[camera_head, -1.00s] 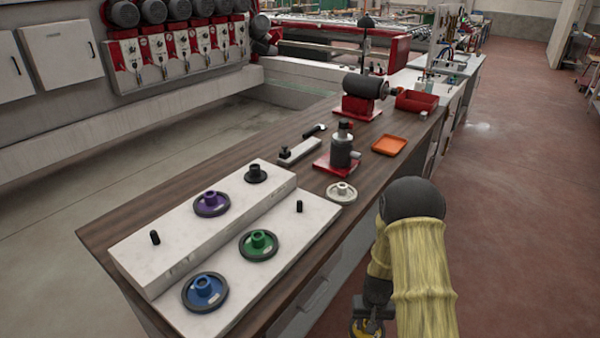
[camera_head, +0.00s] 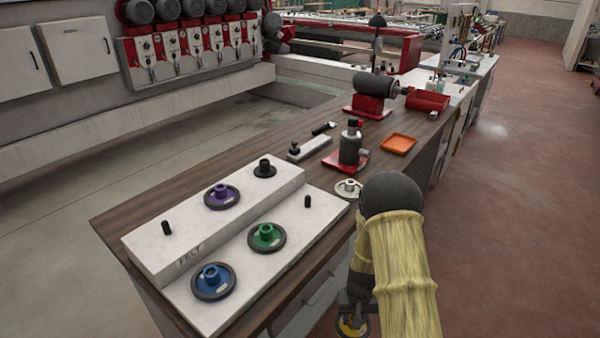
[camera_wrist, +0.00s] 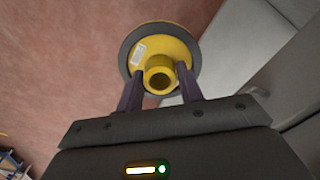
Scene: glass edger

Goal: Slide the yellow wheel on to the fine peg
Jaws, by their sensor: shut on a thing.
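The yellow wheel (camera_head: 351,327), a disc with a dark rim and a yellow hub, hangs low at the bottom of the head view, beside the bench. My gripper (camera_wrist: 160,90) is shut on its hub, and the wrist view shows the hub (camera_wrist: 160,72) between the fingers. The stepped white rack (camera_head: 226,232) on the bench has two bare black pegs: an upper-step peg (camera_head: 166,228) at left and a lower-step peg (camera_head: 308,201) at right. Lettering like "FELT" shows on the upper step's front; I cannot read which peg is fine.
The rack also carries a purple wheel (camera_head: 222,196), a green wheel (camera_head: 267,237), a blue wheel (camera_head: 213,281) and a small black piece (camera_head: 265,168). A pale wheel (camera_head: 347,189), a red-based device (camera_head: 350,148) and an orange tray (camera_head: 398,144) stand further back.

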